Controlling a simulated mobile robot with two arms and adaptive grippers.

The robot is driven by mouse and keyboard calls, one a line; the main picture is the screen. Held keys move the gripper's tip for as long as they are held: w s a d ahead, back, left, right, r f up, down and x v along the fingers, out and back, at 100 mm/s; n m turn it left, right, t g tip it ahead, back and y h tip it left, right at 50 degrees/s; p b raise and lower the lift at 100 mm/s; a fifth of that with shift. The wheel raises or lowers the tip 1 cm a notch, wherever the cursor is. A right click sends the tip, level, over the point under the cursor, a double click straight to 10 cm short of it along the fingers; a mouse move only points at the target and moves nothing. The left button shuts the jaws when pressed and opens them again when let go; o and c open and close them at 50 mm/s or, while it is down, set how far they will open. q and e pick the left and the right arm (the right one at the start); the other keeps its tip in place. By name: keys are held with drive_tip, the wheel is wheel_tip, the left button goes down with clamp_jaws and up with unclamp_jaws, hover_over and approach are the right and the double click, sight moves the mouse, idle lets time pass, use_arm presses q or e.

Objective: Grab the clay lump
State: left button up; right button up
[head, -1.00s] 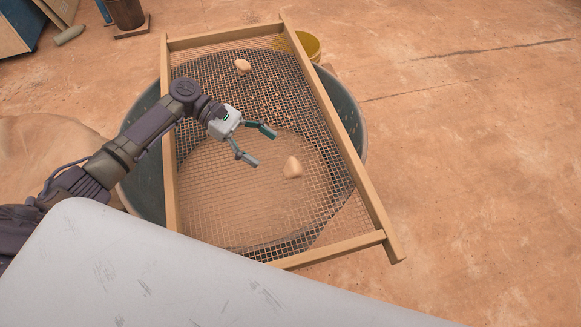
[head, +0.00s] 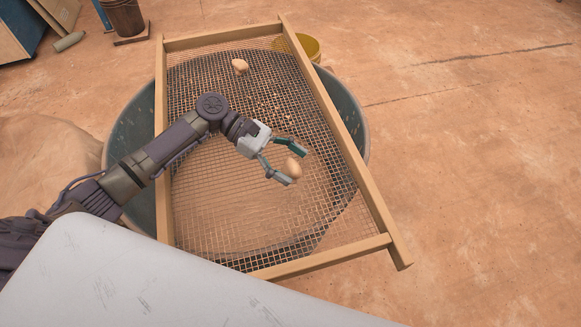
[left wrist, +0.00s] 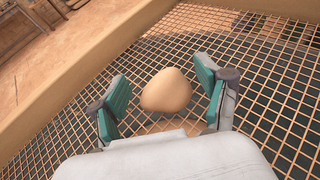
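A tan clay lump (head: 292,167) sits on the mesh of a wooden-framed sieve (head: 345,150). My left gripper (head: 289,163) is open, with its two teal fingers on either side of this lump. In the left wrist view the clay lump (left wrist: 167,90) lies between the spread fingertips, with a visible gap on each side. A second clay lump (head: 239,66) rests on the mesh near the far end of the sieve. My right gripper is not in view.
The sieve lies across a large grey round tub (head: 358,112). A yellow bucket (head: 309,46) stands behind its far right corner. A brown container (head: 122,16) stands at the back left. The ground to the right is clear.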

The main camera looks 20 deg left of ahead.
use_arm(q)
clamp_jaws()
idle(0.3)
